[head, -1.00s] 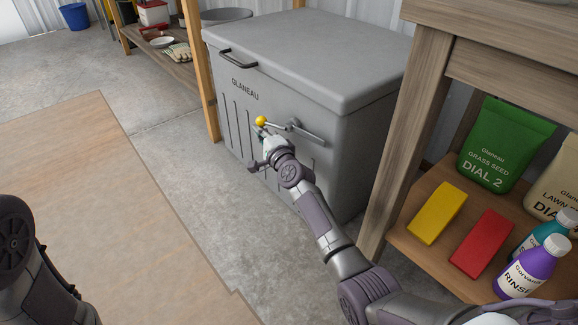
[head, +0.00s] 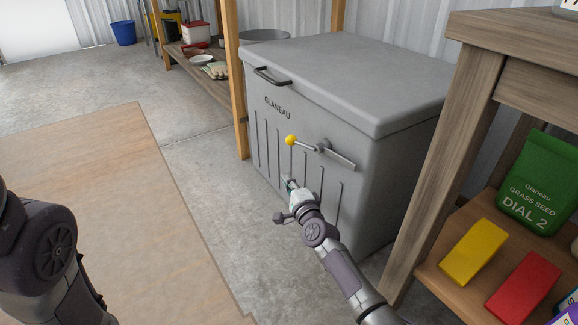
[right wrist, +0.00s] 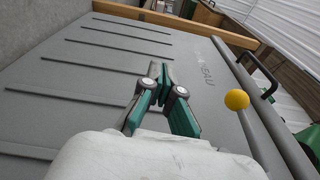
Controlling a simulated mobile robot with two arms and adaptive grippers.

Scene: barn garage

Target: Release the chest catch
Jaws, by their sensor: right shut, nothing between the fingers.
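The grey chest (head: 340,65) stands against the corrugated wall with its lid down. Its catch is a metal lever (head: 322,149) on the front face with a yellow ball knob (head: 291,140) at the left end. The knob also shows at the right in the right wrist view (right wrist: 236,99). My right gripper (head: 288,181) is shut and empty, below the knob and apart from it, near the ribbed front. In the right wrist view its green-and-grey fingers (right wrist: 160,72) meet at the tips. My left arm shows at the left edge, but its gripper is out of view.
A black handle (head: 272,77) is on the chest's front near the lid. A wooden shelf unit (head: 425,190) at the right holds yellow and red blocks and a green bag. A wooden post (head: 234,80) stands left of the chest. The floor in front is open.

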